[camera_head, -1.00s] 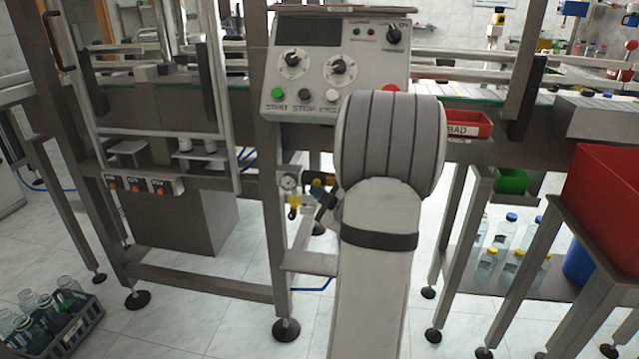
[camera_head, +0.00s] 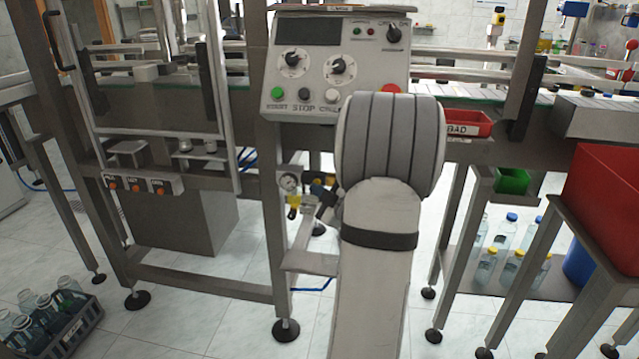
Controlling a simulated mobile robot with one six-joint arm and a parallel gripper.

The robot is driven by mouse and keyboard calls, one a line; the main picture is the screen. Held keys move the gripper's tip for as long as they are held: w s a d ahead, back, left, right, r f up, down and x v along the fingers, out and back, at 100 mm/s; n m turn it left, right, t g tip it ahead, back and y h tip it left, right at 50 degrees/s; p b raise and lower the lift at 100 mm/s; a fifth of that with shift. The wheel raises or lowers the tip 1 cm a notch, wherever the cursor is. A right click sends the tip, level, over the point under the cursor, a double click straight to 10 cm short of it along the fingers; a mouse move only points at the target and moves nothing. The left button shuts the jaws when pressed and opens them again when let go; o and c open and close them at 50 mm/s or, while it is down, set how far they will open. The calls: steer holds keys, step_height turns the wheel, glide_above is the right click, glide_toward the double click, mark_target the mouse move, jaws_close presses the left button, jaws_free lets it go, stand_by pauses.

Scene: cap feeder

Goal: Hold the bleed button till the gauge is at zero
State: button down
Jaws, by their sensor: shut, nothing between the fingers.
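The round gauge (camera_head: 288,181) with a pale face is on the air unit at the middle post, below the control panel. Its needle is too small to read surely. I cannot pick out the bleed button. My gripper (camera_head: 318,208) is shut and empty, small and dark, close to the air unit. My arm hides part of it, and I cannot tell whether it touches anything.
The control panel (camera_head: 300,75) with knobs and buttons stands above my arm. A steel shelf plate (camera_head: 310,263) juts out below the air unit. A red BAD tray (camera_head: 468,123) and a red bin (camera_head: 605,195) are to the right. A bottle crate (camera_head: 75,335) is on the floor at left.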

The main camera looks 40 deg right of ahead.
steer(key=shift+w+d, duration=0.25)
steer(key=shift+d, duration=0.05)
stand_by(1.4)
stand_by(1.0)
steer(key=shift+s+a+b, duration=0.35)
steer(key=shift+s+a, duration=0.15)
steer(key=shift+a, duration=0.15)
steer(key=s+a+b, duration=0.1)
steer(key=s+a, duration=0.2)
steer(key=shift+s+a, duration=0.15)
steer(key=shift+a, duration=0.25)
steer(key=shift+r, duration=0.1)
stand_by(0.3)
